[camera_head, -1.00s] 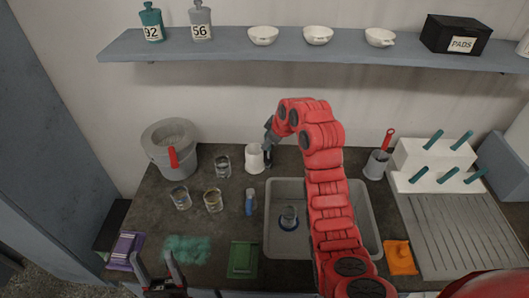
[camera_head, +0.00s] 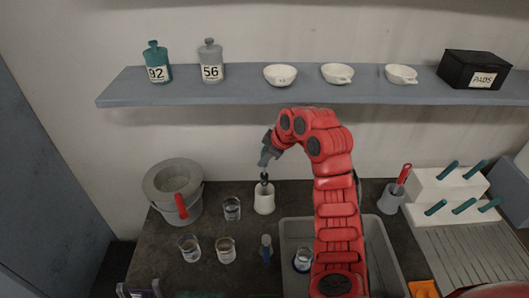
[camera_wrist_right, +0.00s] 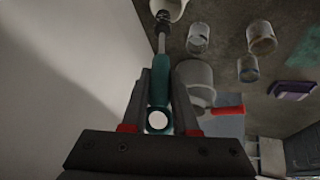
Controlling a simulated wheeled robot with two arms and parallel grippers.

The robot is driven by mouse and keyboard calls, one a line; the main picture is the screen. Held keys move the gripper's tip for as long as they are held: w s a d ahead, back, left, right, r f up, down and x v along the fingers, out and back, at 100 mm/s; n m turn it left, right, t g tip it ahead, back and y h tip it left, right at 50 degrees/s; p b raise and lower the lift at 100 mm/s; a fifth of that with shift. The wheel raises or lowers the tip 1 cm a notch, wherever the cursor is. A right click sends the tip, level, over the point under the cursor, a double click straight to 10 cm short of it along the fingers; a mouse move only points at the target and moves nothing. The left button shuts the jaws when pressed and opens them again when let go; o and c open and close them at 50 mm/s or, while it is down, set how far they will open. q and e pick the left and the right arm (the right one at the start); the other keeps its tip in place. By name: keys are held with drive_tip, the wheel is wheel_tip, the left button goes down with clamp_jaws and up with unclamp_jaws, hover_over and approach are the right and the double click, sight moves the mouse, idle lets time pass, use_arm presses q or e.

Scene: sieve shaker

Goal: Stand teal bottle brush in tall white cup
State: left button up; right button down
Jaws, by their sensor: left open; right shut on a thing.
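The tall white cup (camera_head: 264,201) stands upright on the counter, left of the sink. My right gripper (camera_head: 267,158) is above it in the head view, shut on the teal bottle brush. In the right wrist view the gripper (camera_wrist_right: 163,112) holds the brush by its teal handle (camera_wrist_right: 160,83). The brush points down, its dark bristle end (camera_head: 264,178) at the cup's mouth; I cannot tell how far inside the tip is. The cup's rim shows partly at the top of the wrist view (camera_wrist_right: 175,8). My left gripper (camera_head: 140,291) is open and low at the bottom left.
A grey pail (camera_head: 160,183) is at left. The sink (camera_head: 385,262) holds a glass. A grey holder (camera_head: 389,201) with a red-handled tool stands at right. The shelf (camera_head: 220,94) is above.

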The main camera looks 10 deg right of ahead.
sight(263, 175)
drive_tip(key=shift+s+f, duration=0.25)
drive_tip(key=shift+f, duration=0.5)
drive_tip(key=shift+w+f, duration=0.2)
drive_tip(key=shift+f, duration=0.4)
drive_tip(key=shift+w+f, duration=0.2)
drive_tip(key=shift+f, duration=0.35)
drive_tip(key=f+b, duration=0.2)
drive_tip(key=f, duration=0.1)
drive_tip(key=w+f+b, duration=0.1)
drive_tip(key=f, duration=0.1)
drive_tip(key=shift+d, duration=0.25)
drive_tip(key=shift+w, duration=0.1)
